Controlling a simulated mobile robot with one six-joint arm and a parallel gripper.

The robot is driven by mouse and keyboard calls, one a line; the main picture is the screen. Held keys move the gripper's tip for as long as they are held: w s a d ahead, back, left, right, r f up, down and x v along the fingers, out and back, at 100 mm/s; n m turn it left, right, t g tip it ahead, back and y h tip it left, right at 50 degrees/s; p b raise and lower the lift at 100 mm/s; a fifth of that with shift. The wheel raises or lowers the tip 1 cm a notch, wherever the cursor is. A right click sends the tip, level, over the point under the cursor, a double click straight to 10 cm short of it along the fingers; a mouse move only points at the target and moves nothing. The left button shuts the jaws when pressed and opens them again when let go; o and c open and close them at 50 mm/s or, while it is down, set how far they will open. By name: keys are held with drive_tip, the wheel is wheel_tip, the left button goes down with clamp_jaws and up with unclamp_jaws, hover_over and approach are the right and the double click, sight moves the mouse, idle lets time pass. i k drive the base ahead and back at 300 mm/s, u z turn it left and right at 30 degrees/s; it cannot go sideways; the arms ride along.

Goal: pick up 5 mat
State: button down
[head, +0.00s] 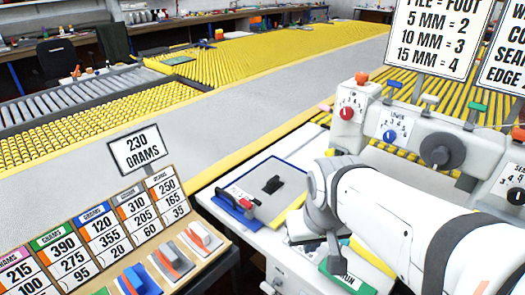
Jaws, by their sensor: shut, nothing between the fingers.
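No mat marked 5 can be read in the head view. A flat grey-beige piece with a blue edge and a black handle (273,184) lies on the white table left of my arm. A green piece (347,281) with partly hidden black lettering lies below my arm. My gripper (332,258) shows as a small grey end pointing down over the white table, close to the green piece. It is shut with nothing seen in it. My white arm hides much of the table behind and right of it.
A board of number cards (95,235) stands at the lower left, with a 230 GRAMS sign (141,149) above. Several coloured handled tools (165,262) lie before it. A machine with dials (435,150) stands behind my arm. A grey aisle (190,112) runs beyond.

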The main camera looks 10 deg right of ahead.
sight(281, 189)
drive_tip(key=z, duration=1)
drive_tip(key=k, duration=1.3)
drive_tip(key=u, duration=0.4)
drive_tip(key=i, duration=1.5)
drive_tip(key=u, duration=0.05)
